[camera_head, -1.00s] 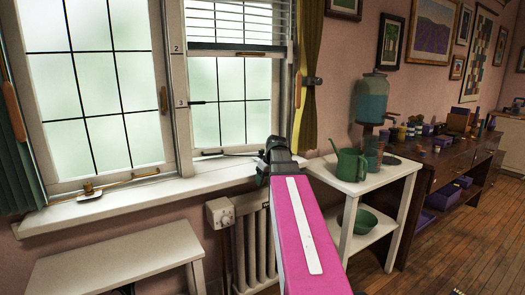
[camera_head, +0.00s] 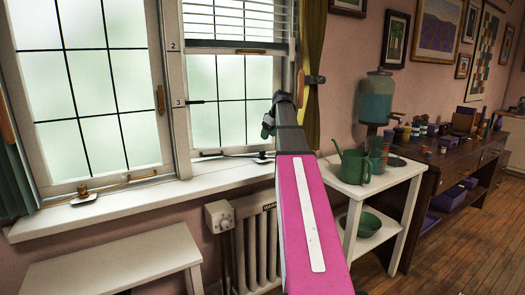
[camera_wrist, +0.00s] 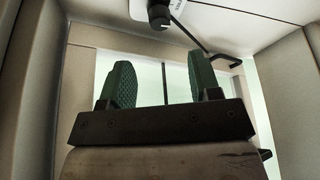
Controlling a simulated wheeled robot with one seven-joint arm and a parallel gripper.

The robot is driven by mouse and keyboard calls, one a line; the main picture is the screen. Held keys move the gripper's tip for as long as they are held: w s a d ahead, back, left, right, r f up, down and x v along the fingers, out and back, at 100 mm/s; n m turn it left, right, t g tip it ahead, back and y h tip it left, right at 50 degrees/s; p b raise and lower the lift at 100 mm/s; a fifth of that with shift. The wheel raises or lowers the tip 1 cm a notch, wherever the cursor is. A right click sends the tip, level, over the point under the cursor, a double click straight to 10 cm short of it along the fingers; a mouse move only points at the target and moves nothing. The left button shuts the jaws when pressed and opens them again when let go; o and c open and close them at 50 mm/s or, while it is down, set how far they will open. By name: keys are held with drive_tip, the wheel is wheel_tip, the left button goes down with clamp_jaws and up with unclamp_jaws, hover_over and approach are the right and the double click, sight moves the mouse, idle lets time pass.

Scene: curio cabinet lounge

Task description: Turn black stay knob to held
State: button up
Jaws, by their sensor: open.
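The black stay knob (camera_wrist: 158,16) shows at the top of the wrist view, on a pale surface beside a small label whose text I cannot read. A thin dark stay rod (camera_wrist: 200,38) runs near it and ends in a bend. In the head view the small dark knob (camera_head: 262,156) sits on the sill below the right window. My gripper (camera_head: 268,126) is above the sill there, in front of the right window and apart from the knob. Its two green fingers (camera_wrist: 165,88) stand apart with nothing between them. The knob's exact setting is unclear.
A second stay with a brass knob (camera_head: 83,191) is on the left sill. A white radiator (camera_head: 257,245) is under the sill. A white side table (camera_head: 378,186) with a green watering can (camera_head: 352,165) stands right of my arm. A white bench (camera_head: 115,268) is at lower left.

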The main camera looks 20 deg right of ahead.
sight(262, 151)
drive_tip(key=x, duration=0.9)
drive_tip(key=shift+w+a+f, duration=0.1)
drive_tip(key=c, duration=0.9)
